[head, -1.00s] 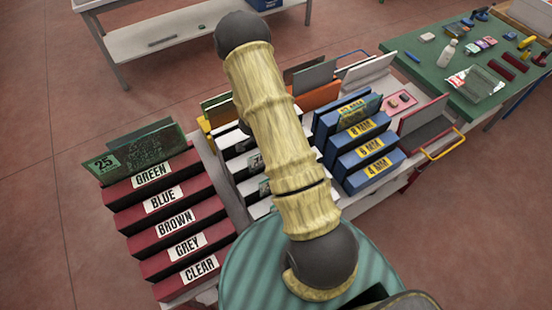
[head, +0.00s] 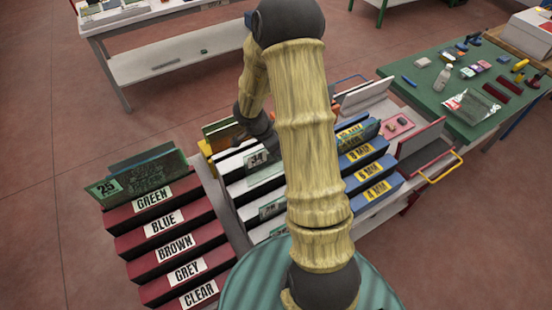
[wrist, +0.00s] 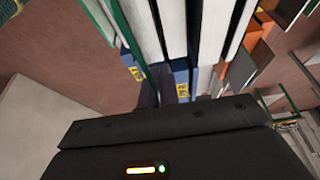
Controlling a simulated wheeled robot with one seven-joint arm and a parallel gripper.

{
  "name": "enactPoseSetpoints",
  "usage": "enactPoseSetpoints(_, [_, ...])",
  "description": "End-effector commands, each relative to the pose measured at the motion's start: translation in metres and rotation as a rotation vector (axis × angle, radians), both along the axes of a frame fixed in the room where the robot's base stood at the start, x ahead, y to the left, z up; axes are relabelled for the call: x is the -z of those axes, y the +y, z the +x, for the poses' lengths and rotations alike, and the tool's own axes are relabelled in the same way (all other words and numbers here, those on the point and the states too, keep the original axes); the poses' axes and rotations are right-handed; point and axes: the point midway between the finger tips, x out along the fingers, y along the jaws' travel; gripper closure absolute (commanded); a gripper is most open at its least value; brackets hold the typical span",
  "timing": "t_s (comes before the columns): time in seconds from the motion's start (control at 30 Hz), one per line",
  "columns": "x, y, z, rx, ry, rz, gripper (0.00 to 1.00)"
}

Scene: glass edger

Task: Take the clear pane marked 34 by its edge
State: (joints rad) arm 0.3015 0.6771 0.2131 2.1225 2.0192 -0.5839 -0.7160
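The clear pane marked 34 (head: 262,160) stands in the white racks (head: 236,190) in the head view. Its label shows near the upper left of the pane, and the rest is partly covered by my arm. My gripper (head: 262,132) is dark and hangs just above and behind that label; I cannot tell whether it touches the pane. Its fingertips are not clear in the head view.
Red racks (head: 150,215) labelled by colour stand at the left, with a green pane marked 25 (head: 150,178) at their back. Blue racks (head: 372,172) with yellow labels stand at the right. A green table (head: 425,85) with small items is farther right.

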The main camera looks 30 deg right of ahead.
Motion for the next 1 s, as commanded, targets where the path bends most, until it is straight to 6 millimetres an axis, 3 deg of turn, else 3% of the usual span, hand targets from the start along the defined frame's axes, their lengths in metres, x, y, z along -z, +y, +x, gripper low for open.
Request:
enactPoseSetpoints(0.1, [-0.020, 0.000, 0.001, 0.002, -0.004, 0.000, 1.00])
enactPoseSetpoints(0.23, [-0.029, 0.000, 0.000, 0.001, -0.001, 0.000, 1.00])
enactPoseSetpoints(1.0, [-0.031, 0.000, 0.000, 0.000, -0.001, 0.000, 1.00])
